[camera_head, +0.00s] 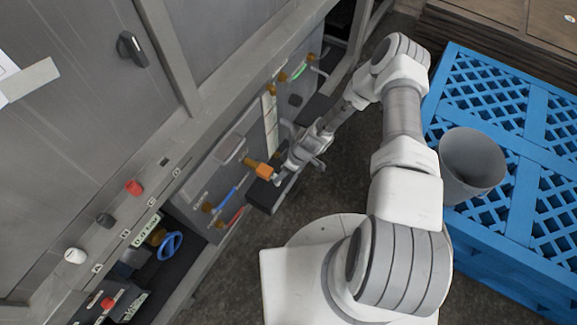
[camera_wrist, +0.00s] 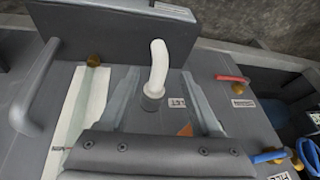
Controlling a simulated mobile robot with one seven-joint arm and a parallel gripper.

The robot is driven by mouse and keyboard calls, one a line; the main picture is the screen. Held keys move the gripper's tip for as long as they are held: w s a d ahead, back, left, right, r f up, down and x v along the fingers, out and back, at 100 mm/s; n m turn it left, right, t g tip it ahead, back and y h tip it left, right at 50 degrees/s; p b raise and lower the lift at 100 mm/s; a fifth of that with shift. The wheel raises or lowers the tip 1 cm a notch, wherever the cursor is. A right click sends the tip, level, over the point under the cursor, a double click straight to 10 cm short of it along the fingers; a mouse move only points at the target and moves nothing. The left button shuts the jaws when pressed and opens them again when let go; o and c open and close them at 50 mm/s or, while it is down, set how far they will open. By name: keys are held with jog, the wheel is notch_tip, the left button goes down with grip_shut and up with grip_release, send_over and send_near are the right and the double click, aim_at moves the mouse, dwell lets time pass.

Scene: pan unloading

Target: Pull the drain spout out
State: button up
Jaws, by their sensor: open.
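A white curved spout (camera_wrist: 157,62) rises from a round grey collar (camera_wrist: 153,91) on the grey panel in the wrist view. I take it to be the drain spout; a partly hidden label ending in "LET" is beside it. My gripper (camera_wrist: 158,76) is open, with one finger on each side of the spout and visible gaps to both. In the head view my gripper (camera_head: 282,175) is at the panel, near an orange part (camera_head: 264,171). The spout is too small there to make out clearly.
A dark box-like ledge (camera_wrist: 110,30) and a grey bar handle (camera_wrist: 35,90) are close by. A red lever (camera_wrist: 233,79) is near a "DRAIN" label. A blue pallet stack (camera_head: 480,220) with a grey bucket (camera_head: 473,165) stands right. Dark floor lies between it and the panel.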

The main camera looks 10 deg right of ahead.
jog(key=shift+b+x, duration=0.65)
jog(key=shift+x, duration=2.1)
jog(key=shift+c, duration=0.3)
grip_shut()
